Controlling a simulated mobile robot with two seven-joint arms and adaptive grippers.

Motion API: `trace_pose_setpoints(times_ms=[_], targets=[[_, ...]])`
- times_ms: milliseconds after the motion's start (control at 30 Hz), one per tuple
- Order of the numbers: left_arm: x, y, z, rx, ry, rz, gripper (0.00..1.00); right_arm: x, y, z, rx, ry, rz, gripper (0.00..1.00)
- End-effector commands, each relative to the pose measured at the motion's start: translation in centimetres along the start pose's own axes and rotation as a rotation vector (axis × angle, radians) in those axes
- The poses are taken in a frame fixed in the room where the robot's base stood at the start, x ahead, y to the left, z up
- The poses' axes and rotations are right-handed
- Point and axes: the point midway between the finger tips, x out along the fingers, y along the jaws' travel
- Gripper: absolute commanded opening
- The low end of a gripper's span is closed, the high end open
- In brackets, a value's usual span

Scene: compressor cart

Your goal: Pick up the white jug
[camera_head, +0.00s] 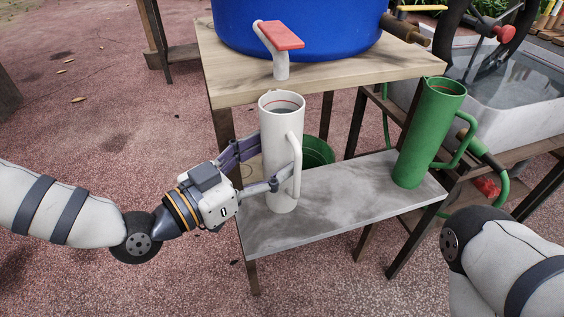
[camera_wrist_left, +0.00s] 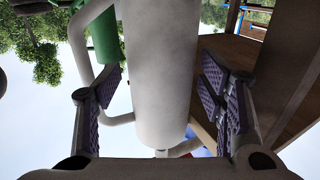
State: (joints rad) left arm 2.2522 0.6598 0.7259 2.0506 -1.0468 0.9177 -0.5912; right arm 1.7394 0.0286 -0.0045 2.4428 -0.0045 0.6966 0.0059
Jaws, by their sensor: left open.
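The white jug (camera_head: 281,150) is a tall cylinder with a side handle, standing upright on the grey shelf (camera_head: 330,215) under the tap. My left gripper (camera_head: 262,168) is at the jug with its fingers open on either side of the body. In the left wrist view the jug (camera_wrist_left: 160,70) fills the middle between the two open fingers (camera_wrist_left: 165,105), with gaps showing on both sides. The handle (camera_wrist_left: 85,60) is on the left there, near one finger. The right gripper is out of view; only part of my right arm shows at the lower right.
A blue barrel (camera_head: 300,28) with a red-handled tap (camera_head: 282,36) sits on the wooden table above the jug. A green jug (camera_head: 430,133) stands on the shelf's right end. A green bucket (camera_head: 318,152) is behind the shelf. A grey water basin (camera_head: 510,95) is at the right.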

Motion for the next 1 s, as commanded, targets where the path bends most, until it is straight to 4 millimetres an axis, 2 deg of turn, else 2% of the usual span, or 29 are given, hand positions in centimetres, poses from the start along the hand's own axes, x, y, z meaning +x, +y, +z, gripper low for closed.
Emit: trace_pose_setpoints(times_ms=[100,167,400,467,600,700,1000], targets=[[2.2,-0.1,-0.1,0.001,-0.001,0.002,0.63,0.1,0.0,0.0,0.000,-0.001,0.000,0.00],[2.9,-0.1,-0.1,0.000,-0.001,0.002,0.63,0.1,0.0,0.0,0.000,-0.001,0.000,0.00],[3.3,-0.1,-0.1,-0.001,-0.002,0.000,0.63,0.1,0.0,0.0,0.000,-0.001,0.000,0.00],[3.3,-0.1,-0.1,-0.001,-0.002,0.000,0.52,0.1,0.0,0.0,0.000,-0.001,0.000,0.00],[3.2,-0.1,-0.1,-0.001,-0.002,0.001,0.20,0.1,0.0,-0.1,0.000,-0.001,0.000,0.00],[3.2,-0.1,-0.1,-0.001,-0.002,0.001,0.00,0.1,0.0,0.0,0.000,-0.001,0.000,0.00],[3.3,-0.1,-0.3,0.001,0.003,0.000,0.00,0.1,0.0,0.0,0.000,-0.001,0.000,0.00]])
